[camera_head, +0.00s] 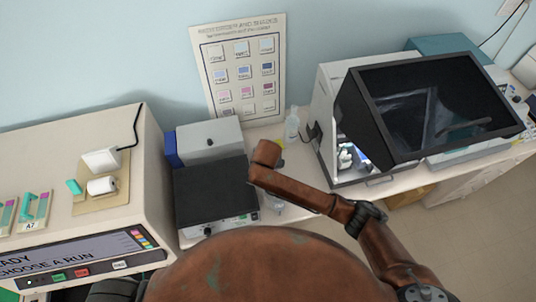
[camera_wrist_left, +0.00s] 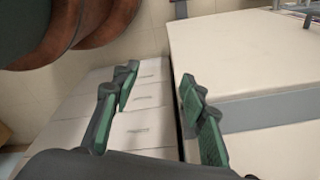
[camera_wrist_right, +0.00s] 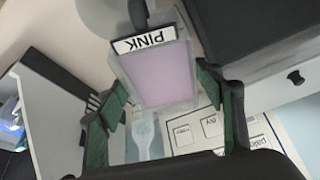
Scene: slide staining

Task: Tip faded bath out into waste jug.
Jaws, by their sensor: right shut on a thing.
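A staining bath (camera_wrist_right: 160,72) with a white label reading PINK and a pale pinkish-purple body is between the fingers of my right gripper (camera_wrist_right: 165,98), which is shut on it. I cannot tell how far the bath is tilted. In the head view my brown right arm reaches over the bench and hides the right gripper and bath. A partly hidden clear vessel (camera_head: 275,202) shows beside that arm; I cannot tell if it is the waste jug. My left gripper (camera_wrist_left: 155,92) is open and empty in the left wrist view, above white drawer fronts.
A dark-topped instrument (camera_head: 212,190) stands left of the arm, with a grey box (camera_head: 210,138) behind. A clear bottle (camera_head: 292,123) stands near the wall chart (camera_head: 240,72). A hooded machine (camera_head: 400,110) is at right, a large stainer (camera_head: 80,200) at left.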

